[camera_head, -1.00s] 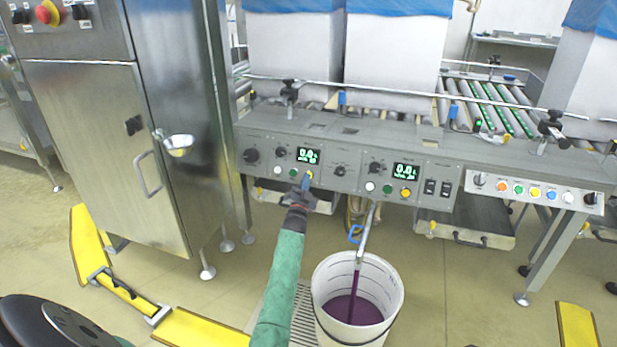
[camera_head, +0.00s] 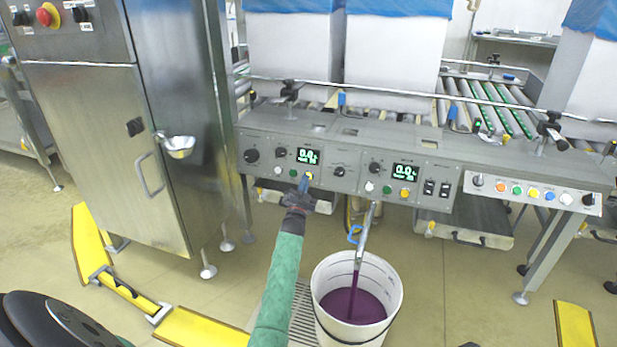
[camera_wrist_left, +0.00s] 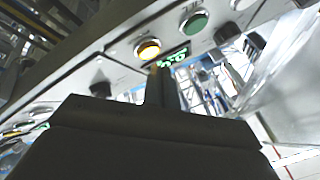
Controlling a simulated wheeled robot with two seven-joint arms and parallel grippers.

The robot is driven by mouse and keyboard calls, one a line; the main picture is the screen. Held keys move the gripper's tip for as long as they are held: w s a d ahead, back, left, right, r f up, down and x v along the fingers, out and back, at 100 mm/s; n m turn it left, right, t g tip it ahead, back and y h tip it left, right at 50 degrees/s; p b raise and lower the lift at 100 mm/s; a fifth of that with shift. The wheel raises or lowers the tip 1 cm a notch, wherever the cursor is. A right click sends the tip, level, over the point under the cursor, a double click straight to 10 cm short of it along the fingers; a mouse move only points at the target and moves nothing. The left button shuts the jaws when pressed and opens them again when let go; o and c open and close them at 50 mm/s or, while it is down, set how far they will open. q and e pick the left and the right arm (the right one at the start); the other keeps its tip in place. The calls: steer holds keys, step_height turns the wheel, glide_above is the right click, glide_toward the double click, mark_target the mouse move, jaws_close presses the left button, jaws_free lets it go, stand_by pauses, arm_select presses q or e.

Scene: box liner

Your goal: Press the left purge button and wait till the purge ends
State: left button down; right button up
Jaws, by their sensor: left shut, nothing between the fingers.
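My left gripper (camera_head: 305,183) is shut and empty, its fingertips at the yellow button (camera_head: 309,176) of the left control panel (camera_head: 268,157). In the left wrist view this button (camera_wrist_left: 148,49) glows yellow just beyond the fingertips (camera_wrist_left: 160,75); whether they touch it I cannot tell. A green button (camera_wrist_left: 194,22) and a lit display (camera_head: 308,156) are beside it. Purple liquid (camera_head: 354,305) runs from a spout (camera_head: 366,240) into a white bucket (camera_head: 329,277) on the floor. My right gripper is not in view.
A second panel with its own display (camera_head: 405,172) and yellow button (camera_head: 405,192) is to the right. A steel cabinet (camera_head: 100,150) stands at the left. White boxes with blue liners (camera_head: 397,50) stand behind the panels. Yellow floor barriers (camera_head: 205,330) lie in front.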

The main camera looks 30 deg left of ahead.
arm_select(q)
steer(key=s+p, duration=0.1)
steer(key=s+r+p, duration=0.1)
steer(key=s, duration=0.1)
steer(key=s+d+p, duration=0.1)
steer(key=shift+s+r+p, duration=0.25)
steer(key=shift+r+p, duration=0.05)
stand_by(0.4)
